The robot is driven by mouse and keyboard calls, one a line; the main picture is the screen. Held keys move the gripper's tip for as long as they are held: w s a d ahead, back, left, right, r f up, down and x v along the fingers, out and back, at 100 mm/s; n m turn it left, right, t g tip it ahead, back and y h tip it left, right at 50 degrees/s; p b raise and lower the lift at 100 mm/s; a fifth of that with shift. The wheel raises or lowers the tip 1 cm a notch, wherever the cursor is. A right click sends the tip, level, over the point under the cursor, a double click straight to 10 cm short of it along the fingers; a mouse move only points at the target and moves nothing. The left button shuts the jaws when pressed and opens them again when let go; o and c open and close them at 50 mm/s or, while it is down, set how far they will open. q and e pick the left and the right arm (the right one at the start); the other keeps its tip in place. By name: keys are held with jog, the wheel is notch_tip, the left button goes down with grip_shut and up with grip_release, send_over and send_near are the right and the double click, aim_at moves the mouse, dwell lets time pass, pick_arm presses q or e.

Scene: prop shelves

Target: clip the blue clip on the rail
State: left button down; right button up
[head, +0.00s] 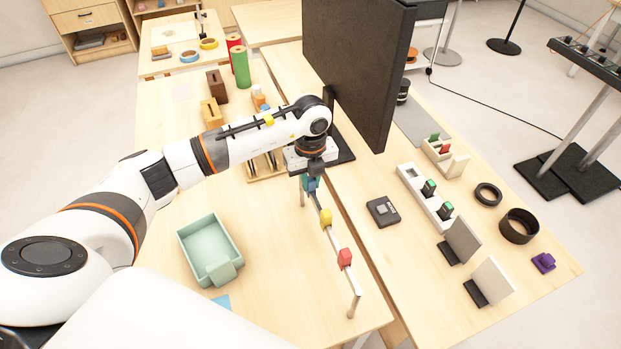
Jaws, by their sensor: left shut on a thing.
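My left arm reaches in from the left, and its gripper (313,176) points down at the far end of the rail. The gripper is shut on the blue clip (311,186), of which only a small part shows below the fingers. The blue clip is at the rail's far end; I cannot tell whether it grips the rail. The thin wooden rail (335,236) stands on legs and slopes toward the near right in the picture. A yellow clip (326,217) and a red clip (345,257) sit on it. My right gripper is not in view.
A green tray (189,242) stands on the table left of the rail. A large black panel (352,70) rises behind the gripper. A dark square device (382,211) and a white strip holder (419,190) lie to the right. Bare tabletop lies between tray and rail.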

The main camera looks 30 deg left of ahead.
pick_arm(q)
jog(key=c, duration=1.2)
grip_release()
jog(key=shift+c, duration=0.2)
notch_tip(320, 180, up, 12)
jog(key=b, duration=0.2)
jog(key=shift+b, duration=0.4)
